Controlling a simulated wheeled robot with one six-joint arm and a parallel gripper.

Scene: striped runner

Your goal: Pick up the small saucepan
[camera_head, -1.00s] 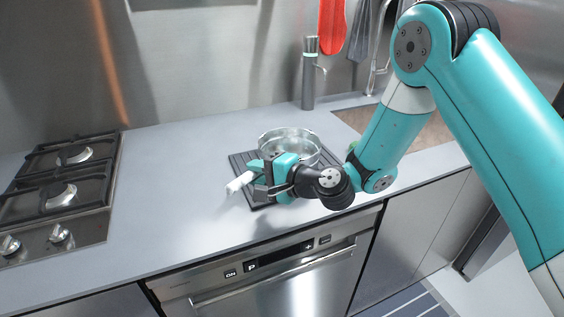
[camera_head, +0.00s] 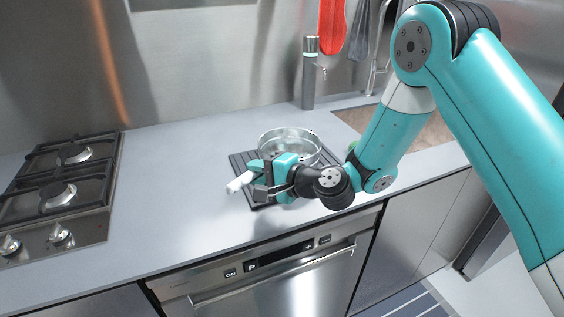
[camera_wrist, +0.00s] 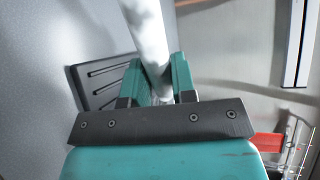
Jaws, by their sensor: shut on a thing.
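The small saucepan (camera_head: 290,143) is a shiny metal pan over a black ribbed mat on the counter, upright in the head view. A white handle-like bar (camera_head: 239,183) sticks out to the lower left past my gripper (camera_head: 264,178). The bar looks like the pan's handle, but the join is hidden behind the gripper. In the wrist view the white bar (camera_wrist: 146,30) runs between the teal fingers of my gripper (camera_wrist: 157,78), which are shut on it. The pan's bowl is not visible there. I cannot tell whether the pan touches the mat.
The black mat (camera_head: 238,160) lies on the grey counter (camera_head: 170,190). A gas hob (camera_head: 62,190) is at the left. The counter between hob and mat is clear.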

